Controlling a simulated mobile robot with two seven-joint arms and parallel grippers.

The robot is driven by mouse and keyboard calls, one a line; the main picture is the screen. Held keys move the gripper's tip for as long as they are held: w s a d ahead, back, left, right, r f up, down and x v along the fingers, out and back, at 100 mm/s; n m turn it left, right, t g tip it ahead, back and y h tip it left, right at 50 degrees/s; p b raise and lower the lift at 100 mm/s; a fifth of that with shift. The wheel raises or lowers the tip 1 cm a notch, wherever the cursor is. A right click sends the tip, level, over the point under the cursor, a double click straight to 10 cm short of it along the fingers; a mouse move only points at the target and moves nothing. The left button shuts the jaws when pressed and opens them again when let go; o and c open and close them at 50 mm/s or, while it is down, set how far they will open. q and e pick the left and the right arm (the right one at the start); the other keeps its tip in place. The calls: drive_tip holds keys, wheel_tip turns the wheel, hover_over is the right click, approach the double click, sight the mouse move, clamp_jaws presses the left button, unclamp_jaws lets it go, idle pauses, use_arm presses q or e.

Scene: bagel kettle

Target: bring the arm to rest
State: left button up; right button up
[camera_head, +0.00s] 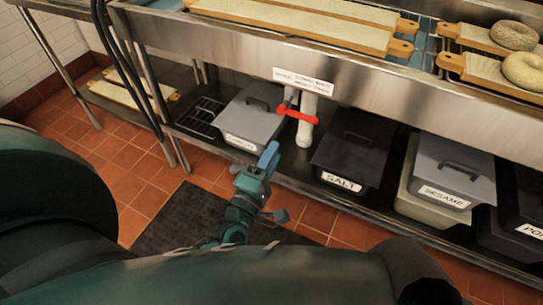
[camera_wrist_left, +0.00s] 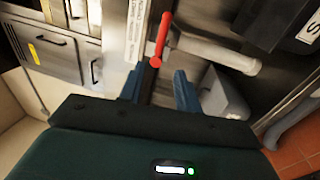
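My left gripper (camera_head: 268,158) hangs low in front of the counter in the head view, with its blue fingers pointing up toward the shelf. In the left wrist view its two blue fingers (camera_wrist_left: 158,88) are spread apart, and I see nothing held between them. A red valve handle (camera_head: 298,114) on a white pipe (camera_head: 306,125) is beyond the fingertips, apart from them. The handle also shows in the left wrist view (camera_wrist_left: 162,42). My right gripper is not in view.
A grey lidded bin (camera_head: 250,120), a black bin labelled SALT (camera_head: 352,150) and a bin labelled SESAME (camera_head: 450,170) stand on the lower shelf. The steel counter (camera_head: 230,50) above holds wooden boards and bagels (camera_head: 515,36). A dark mat (camera_head: 185,215) lies on the tiled floor.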

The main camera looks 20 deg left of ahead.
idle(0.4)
